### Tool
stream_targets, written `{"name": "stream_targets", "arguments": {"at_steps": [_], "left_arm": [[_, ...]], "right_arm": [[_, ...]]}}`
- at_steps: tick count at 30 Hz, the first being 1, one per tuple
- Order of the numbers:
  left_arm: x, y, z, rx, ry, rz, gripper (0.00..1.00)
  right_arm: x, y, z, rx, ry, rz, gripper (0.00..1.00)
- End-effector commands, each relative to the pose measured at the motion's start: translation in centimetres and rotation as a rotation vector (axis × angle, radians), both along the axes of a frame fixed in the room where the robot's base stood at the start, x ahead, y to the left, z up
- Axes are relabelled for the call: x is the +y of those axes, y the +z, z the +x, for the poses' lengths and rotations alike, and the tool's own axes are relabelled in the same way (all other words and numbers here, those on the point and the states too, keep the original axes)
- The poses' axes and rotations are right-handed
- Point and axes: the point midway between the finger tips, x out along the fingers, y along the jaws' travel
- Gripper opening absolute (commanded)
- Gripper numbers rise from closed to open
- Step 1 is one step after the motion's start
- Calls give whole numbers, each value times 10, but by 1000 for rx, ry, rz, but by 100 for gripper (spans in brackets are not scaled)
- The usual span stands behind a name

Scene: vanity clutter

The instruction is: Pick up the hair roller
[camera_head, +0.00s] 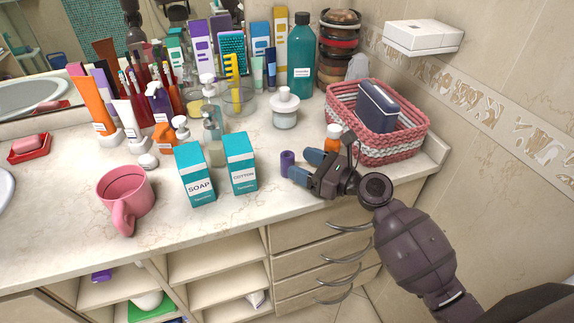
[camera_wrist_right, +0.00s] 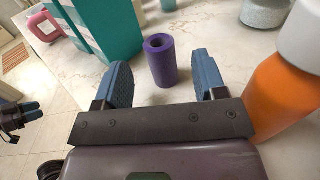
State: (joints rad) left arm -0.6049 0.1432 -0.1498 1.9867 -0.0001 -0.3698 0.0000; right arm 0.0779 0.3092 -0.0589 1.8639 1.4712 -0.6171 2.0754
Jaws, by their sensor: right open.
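The hair roller is a small purple hollow cylinder (camera_head: 287,162) standing upright on the counter, right of the teal COTTON box. It also shows upright in the right wrist view (camera_wrist_right: 161,60). My right gripper (camera_head: 299,165) is open, low over the counter, with its blue fingertips pointing at the roller. In the right wrist view the roller stands between and just beyond the two fingertips (camera_wrist_right: 163,78), and nothing is held. My left gripper (camera_wrist_right: 25,108) shows small at the left edge of the right wrist view; its jaw state is unclear.
An orange bottle with a white cap (camera_wrist_right: 275,95) stands close beside my right gripper. The teal COTTON box (camera_head: 240,163) and SOAP box (camera_head: 195,174) stand left of the roller. A pink woven basket (camera_head: 400,148) is behind my right wrist.

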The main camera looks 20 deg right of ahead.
Motion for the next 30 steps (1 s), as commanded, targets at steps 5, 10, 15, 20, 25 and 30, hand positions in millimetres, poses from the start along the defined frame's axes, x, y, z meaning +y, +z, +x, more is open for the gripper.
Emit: {"name": "stream_targets", "arguments": {"at_steps": [5,10,15,20,25,30], "left_arm": [[0,2,1,-3,0,0,43],[-1,2,1,-6,0,-1,43],[-1,2,2,-8,-1,-2,43],[-1,2,4,-10,-1,-2,43],[-1,3,4,-12,-2,-1,43],[-1,3,4,-12,-2,-1,43]], "right_arm": [[10,2,11,-1,2,1,65],[28,1,30,-1,2,1,65],[40,1,44,0,1,1,65],[43,0,47,1,1,-1,65],[42,0,47,1,1,-1,63],[42,0,47,0,1,0,37]]}}
